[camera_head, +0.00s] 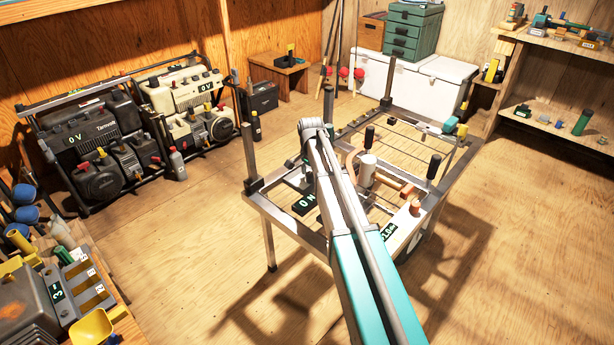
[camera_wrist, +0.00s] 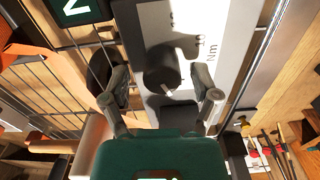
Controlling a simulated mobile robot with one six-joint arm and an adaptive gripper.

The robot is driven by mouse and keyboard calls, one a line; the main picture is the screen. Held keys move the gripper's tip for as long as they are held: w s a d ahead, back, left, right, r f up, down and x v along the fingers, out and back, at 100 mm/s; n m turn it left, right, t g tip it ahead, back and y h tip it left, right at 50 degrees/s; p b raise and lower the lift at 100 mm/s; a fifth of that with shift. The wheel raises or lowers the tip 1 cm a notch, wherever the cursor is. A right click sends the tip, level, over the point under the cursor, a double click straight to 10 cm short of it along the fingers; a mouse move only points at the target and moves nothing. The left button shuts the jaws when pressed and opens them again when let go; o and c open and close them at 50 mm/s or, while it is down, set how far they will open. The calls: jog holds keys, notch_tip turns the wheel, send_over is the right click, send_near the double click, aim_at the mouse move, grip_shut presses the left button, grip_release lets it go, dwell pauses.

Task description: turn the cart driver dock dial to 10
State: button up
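A dark round knob (camera_wrist: 162,70) with a small light mark stands on a white panel (camera_wrist: 232,40) in the wrist view. It appears to be the dial. The panel carries printing that reads "Nm", and shadow covers part of it. My gripper (camera_wrist: 160,80) is open, with one finger on each side of the knob and visible gaps between. The mark's scale value cannot be read. In the head view, the steel-framed cart (camera_head: 284,225) stands mid-floor. My arm reaches over it and hides my gripper and this dial there.
The cart has upright posts, black handles and a pale cylinder (camera_head: 367,170). Wire mesh (camera_wrist: 50,85) lies left in the wrist view. Generators (camera_head: 95,145) stand at left. Floor at right is clear.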

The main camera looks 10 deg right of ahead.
aim_at(310, 174)
jog(key=shift+a, duration=0.1)
jog(key=shift+r, duration=0.2)
notch_tip(310, 174, up, 14)
jog(key=m+p, duration=0.4)
jog(key=p, duration=1)
jog(key=shift+f, duration=0.25)
jog(key=shift+f, duration=0.15)
notch_tip(310, 174, down, 14)
jog(key=b, duration=1.4)
jog(key=shift+r, duration=0.2)
